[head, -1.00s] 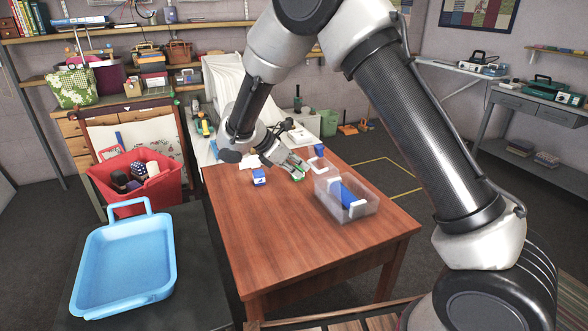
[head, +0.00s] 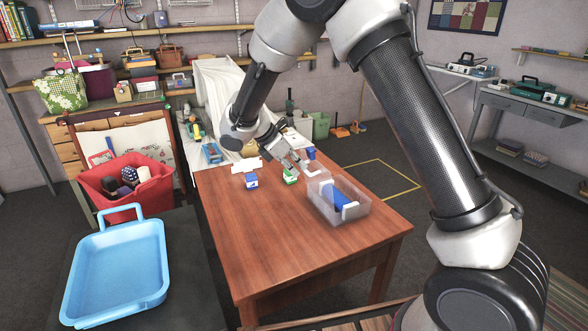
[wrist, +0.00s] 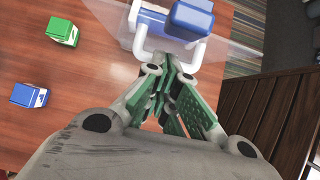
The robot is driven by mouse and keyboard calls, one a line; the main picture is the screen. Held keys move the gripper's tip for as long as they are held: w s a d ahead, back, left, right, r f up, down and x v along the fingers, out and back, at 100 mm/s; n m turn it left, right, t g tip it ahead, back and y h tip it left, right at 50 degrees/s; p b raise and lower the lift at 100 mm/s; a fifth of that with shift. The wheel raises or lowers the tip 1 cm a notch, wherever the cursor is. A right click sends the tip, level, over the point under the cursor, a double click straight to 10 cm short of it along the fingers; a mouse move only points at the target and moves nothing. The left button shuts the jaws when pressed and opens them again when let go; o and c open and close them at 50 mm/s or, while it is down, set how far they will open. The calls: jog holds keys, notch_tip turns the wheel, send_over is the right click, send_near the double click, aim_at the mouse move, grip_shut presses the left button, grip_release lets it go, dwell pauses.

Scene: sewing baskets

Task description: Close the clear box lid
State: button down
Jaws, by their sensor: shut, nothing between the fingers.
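The clear box (head: 362,212) stands on the right part of the wooden table with a blue item (head: 338,199) inside. Its clear lid (head: 316,172) looks raised at the box's far-left side; its exact angle is hard to tell. My gripper (head: 298,168) is right beside the lid, shut and empty. In the wrist view my closed fingertips (wrist: 172,72) are at a white handle (wrist: 139,38), with the clear panel (wrist: 238,50) and a blue block (wrist: 190,18) beyond. I cannot tell whether the fingers touch the handle.
A green block (head: 290,177), a blue-and-white block (head: 252,182) and another blue block (head: 311,153) are on the wooden table (head: 270,240). A blue tray (head: 112,265) and a red bin (head: 108,192) are at left. The table's front is clear.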

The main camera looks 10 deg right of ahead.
jog(key=w+d+r+g+y, duration=0.2)
jog(key=w+d+y, duration=0.1)
jog(key=d+y, duration=0.65)
jog(key=w+d+f+g+y, duration=0.2)
jog(key=d+f+y, duration=0.5)
jog(key=d, duration=0.5)
jog(key=shift+w+d+f+g, duration=0.3)
jog(key=shift+w+d+f, duration=0.15)
jog(key=shift+f, duration=0.25)
dwell(0.6)
